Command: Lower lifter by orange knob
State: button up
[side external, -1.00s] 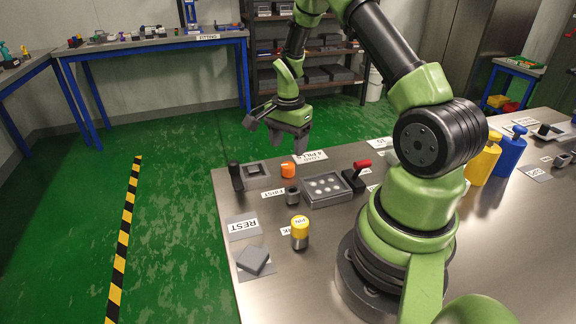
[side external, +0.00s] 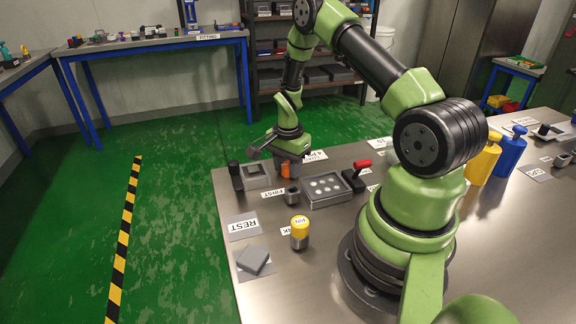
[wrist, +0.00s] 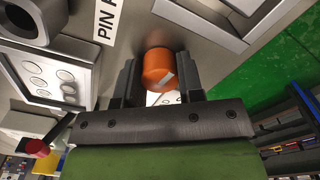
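The orange knob (side external: 286,170) stands near the back edge of the metal table and is partly hidden by my gripper (side external: 289,173) in the side view. In the wrist view the orange knob (wrist: 158,68) sits between the two dark fingers of my gripper (wrist: 157,66). One finger is on each side of it, with narrow gaps showing. My gripper is open around the knob and not visibly clamped on it. The lifter's body below the knob cannot be made out.
A grey tray with several round pale spots (side external: 327,189) and a red-handled lever (side external: 358,173) stand to the right. A small dark cup (side external: 292,194) is in front. A black post (side external: 235,175) and square frame (side external: 257,175) are left. A yellow-topped cylinder (side external: 299,232) stands nearer.

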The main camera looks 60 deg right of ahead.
jog(key=shift+n, duration=0.3)
jog(key=n, duration=0.9)
jog(key=shift+n, duration=0.4)
jog(key=n, duration=0.4)
jog(key=shift+n, duration=0.3)
jog(key=n, duration=0.4)
jog(key=shift+n, duration=0.4)
jog(key=o, duration=0.9)
